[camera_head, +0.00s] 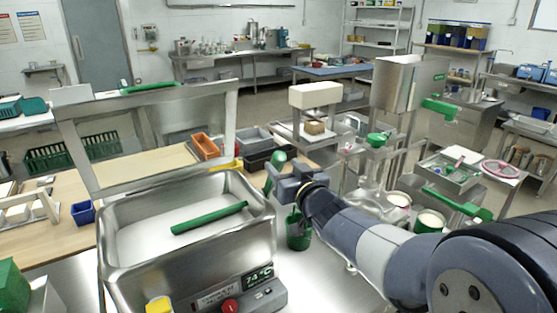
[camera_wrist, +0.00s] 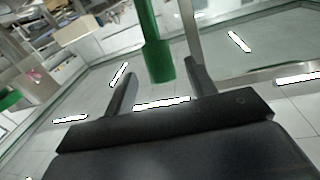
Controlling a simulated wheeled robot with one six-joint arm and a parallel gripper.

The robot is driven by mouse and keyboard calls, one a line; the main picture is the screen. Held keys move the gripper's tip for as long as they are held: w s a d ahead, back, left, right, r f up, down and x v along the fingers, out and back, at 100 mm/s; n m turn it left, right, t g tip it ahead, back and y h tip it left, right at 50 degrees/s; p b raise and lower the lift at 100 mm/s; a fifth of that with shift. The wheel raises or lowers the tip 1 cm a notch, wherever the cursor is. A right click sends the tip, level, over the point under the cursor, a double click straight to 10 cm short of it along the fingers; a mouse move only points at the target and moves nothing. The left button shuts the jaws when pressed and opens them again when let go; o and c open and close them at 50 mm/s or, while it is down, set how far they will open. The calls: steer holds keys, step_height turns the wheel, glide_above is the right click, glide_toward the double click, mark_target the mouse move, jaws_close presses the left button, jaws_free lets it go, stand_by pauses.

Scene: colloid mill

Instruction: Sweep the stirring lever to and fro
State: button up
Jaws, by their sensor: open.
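A green upright handle (camera_head: 275,166), which I take to be the stirring lever, stands just right of the steel tank in the head view. In the wrist view this green handle (camera_wrist: 155,45) comes down from the top edge, its lower end in line with the gap between my fingers. My gripper (camera_head: 281,181) is beside the handle in the head view. In the wrist view my gripper (camera_wrist: 160,72) shows two dark fingers spread apart with nothing clamped. Whether a finger touches the handle I cannot tell.
A green cup (camera_head: 298,236) stands below my gripper. The mill column (camera_head: 392,90) and a green side lever (camera_head: 455,204) are to the right.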

mark_target(281, 165)
steer(key=shift+x, duration=1.95)
steer(key=shift+p, duration=0.3)
jaws_close()
